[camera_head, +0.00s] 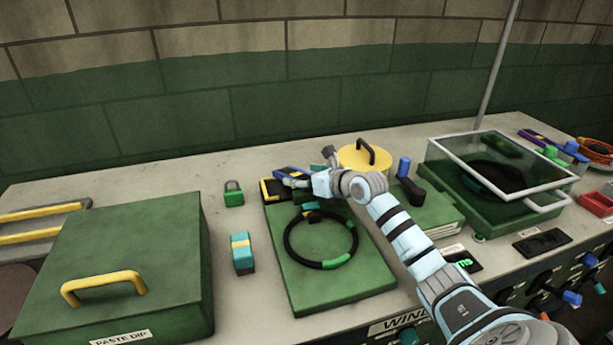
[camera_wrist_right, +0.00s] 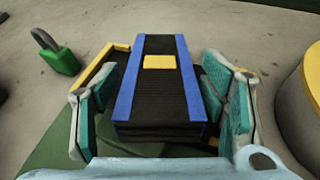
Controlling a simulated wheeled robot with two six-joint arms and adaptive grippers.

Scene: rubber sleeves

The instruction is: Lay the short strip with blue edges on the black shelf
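The short strip with blue edges (camera_wrist_right: 158,95) is black with a yellow patch and lies between the fingers of my right gripper (camera_wrist_right: 160,108). The fingers stand apart on either side of it; a gap shows at its left, and contact on the right is unclear. In the head view the strip (camera_head: 291,173) lies at the back of a green board, partly hidden by my right gripper (camera_head: 307,180). A yellow-edged black piece (camera_head: 273,190) lies beside it. A flat black plate (camera_head: 541,243) lies at the right front; I cannot tell whether it is the black shelf. My left gripper is out of view.
The green board (camera_head: 330,288) bears a black ring (camera_head: 290,250). A green padlock (camera_head: 233,197), a teal block (camera_head: 242,258) and a large green box (camera_head: 120,260) stand to its left. A yellow round lid (camera_head: 355,158) and a glass-lidded green case (camera_head: 455,185) stand to the right.

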